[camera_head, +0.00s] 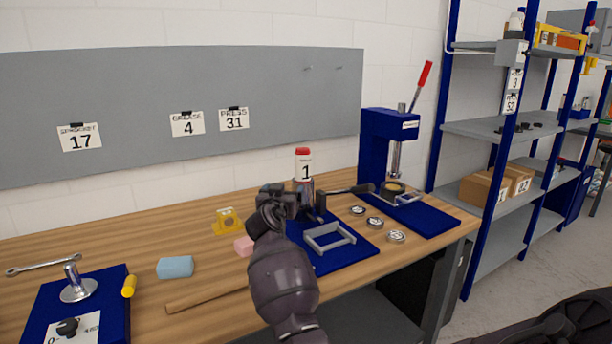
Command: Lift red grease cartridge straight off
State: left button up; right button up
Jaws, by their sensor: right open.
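The red grease cartridge (303,166) is a white upright cylinder with a red cap and a label reading "1". It stands above a metal, dark-based fixture on a blue mat (362,249). My right gripper (307,204) is open at the height of the cartridge's lower end and the fixture. Its dark fingers appear to lie on either side of it, but I cannot tell whether they touch. The gripper and wrist hide part of the lower fixture. My left gripper is not in view.
A blue press (377,150) with a red-tipped lever stands to the right. A dark handle (349,190) juts right beside the cartridge. Space above the cartridge is clear.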

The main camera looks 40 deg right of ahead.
aim_at(302, 155)
jog(key=i+l, duration=0.1)
jog(key=l, duration=0.3)
jog(key=i+l, duration=0.1)
jog(key=l, duration=0.25)
jog(key=i+l, duration=0.15)
jog(key=l, duration=0.25)
